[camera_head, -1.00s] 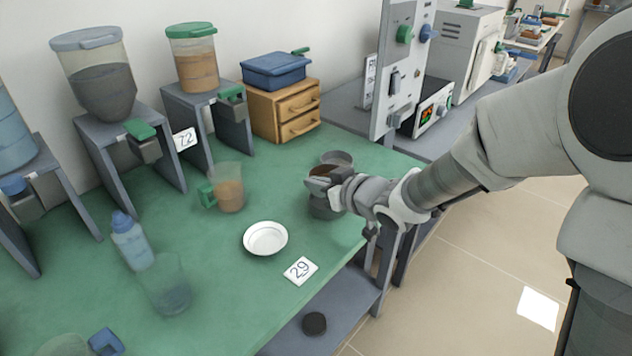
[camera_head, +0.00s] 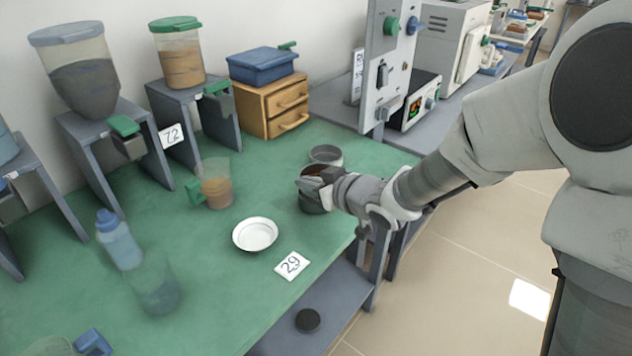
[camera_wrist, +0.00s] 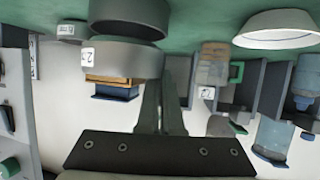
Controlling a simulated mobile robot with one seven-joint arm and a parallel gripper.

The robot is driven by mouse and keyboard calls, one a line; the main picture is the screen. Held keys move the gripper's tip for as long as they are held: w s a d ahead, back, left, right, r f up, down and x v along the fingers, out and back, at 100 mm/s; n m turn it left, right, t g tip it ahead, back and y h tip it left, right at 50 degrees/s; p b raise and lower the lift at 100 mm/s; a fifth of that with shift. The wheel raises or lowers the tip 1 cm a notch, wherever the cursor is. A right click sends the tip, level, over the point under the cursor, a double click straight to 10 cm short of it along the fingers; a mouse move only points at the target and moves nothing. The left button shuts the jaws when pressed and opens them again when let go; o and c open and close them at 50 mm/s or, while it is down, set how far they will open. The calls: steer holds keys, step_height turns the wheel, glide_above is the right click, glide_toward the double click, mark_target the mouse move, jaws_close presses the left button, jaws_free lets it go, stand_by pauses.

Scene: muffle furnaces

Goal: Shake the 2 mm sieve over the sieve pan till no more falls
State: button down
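The sieve is a grey ring with brown material in it, at the end of my arm in the head view (camera_head: 310,178). In the wrist view the sieve (camera_wrist: 122,60) carries a label with a 2. My gripper (camera_head: 328,183) is at its rim, and its fingers (camera_wrist: 163,95) appear closed on the wall. The dark grey sieve pan (camera_head: 312,204) is directly below the sieve, and its side shows in the wrist view (camera_wrist: 130,18). I cannot tell whether sieve and pan touch. The pan's inside is hidden.
A grey round vessel (camera_head: 325,155) stands just behind. A wooden drawer box (camera_head: 275,105) stands behind. Green table between them is clear.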

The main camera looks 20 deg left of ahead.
steer(key=shift+d, duration=0.45)
